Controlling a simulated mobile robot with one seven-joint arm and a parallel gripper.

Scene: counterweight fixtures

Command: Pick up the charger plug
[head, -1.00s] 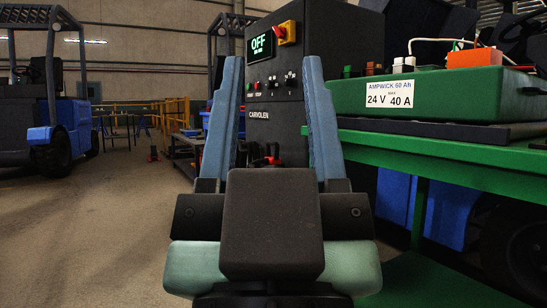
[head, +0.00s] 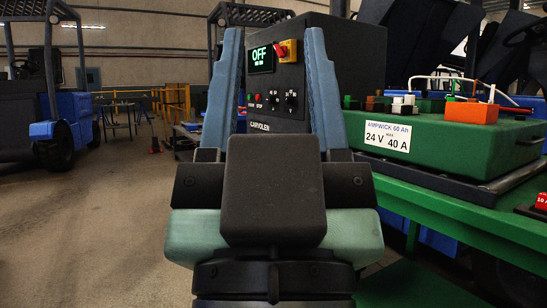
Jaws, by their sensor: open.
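My gripper (head: 273,40) is open in the head view, its two blue fingers upright and apart with nothing between them. I cannot make out the charger plug for certain; the lower front of the cabinet is hidden behind my gripper. The green battery unit (head: 462,150), labelled AMPWICK 60 Ah, 24 V, 40 A, sits to the right of the cabinet.
An orange block (head: 470,112) and several small terminals lie on the battery unit. A green bench (head: 440,208) carries it. A red object (head: 541,201) shows at the right edge. A blue forklift (head: 62,130) stands at left. The floor at left (head: 90,220) is clear.

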